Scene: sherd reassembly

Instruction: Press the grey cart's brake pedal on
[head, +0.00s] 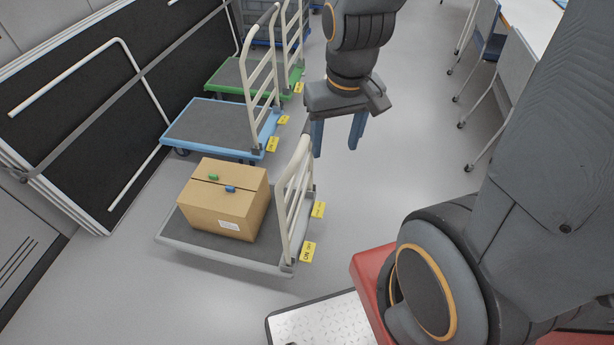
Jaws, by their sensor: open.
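The grey cart (178,238) stands in the middle left of the head view, with a pale rail handle (296,200) at its right end. Two yellow plates stick out at that end, a near one (308,252) with dark lettering and a far one (318,209). I cannot tell which is the brake pedal or whether it is pressed. My gripper (338,136) is open and empty, fingers pointing down. In the picture it is above the cart's handle end, apart from the yellow plates.
A cardboard box (222,205) with a green and a blue item on top sits on the grey cart. A blue cart (205,122) and a green cart (228,78) stand behind it. Folded tables (492,105) stand at right. Floor right of the carts is clear.

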